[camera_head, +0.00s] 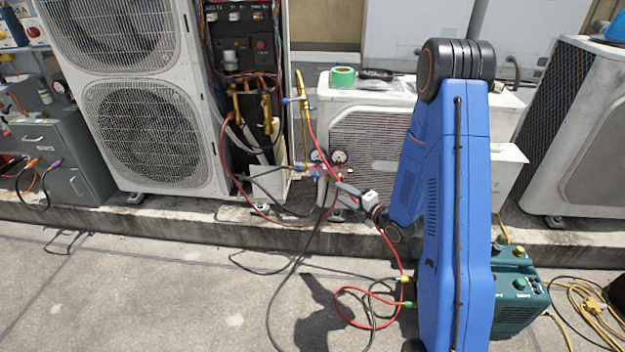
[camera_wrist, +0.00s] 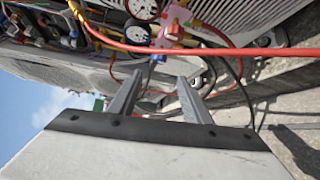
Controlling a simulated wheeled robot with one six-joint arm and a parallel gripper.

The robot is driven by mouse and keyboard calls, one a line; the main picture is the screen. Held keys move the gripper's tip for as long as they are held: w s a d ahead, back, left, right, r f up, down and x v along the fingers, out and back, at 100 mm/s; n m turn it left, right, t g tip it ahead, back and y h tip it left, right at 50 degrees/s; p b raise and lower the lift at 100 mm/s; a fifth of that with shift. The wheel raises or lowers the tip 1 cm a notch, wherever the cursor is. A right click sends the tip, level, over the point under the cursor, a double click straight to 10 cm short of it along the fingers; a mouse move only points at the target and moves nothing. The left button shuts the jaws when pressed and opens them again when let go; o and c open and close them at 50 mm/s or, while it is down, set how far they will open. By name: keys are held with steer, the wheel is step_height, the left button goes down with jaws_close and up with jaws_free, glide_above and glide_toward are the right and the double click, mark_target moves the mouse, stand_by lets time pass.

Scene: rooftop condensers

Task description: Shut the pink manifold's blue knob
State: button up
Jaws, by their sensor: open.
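The pink manifold (camera_head: 326,171) hangs in front of the small white condenser, with two round gauges (camera_head: 340,156) above it. In the wrist view the pink manifold (camera_wrist: 184,16) is at the top, with a red knob (camera_wrist: 173,32) facing me. A small blue part (camera_wrist: 158,57) shows below it, just beyond my fingertips; it may be the blue knob, but it is too small to be sure. My gripper (camera_head: 343,187) is just below and right of the manifold. Its two fingers (camera_wrist: 160,79) are apart with nothing between them.
A red hose (camera_wrist: 245,51) crosses the wrist view close beyond my fingers. Red and black hoses (camera_head: 300,225) loop below the manifold. A tall condenser (camera_head: 150,100) stands left and a green machine (camera_head: 520,295) sits on the ground at right. The paving at front left is mostly clear.

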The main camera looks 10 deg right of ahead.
mark_target(317, 178)
steer(key=x, duration=1.7)
steer(key=shift+s, duration=0.1)
steer(key=c, duration=1)
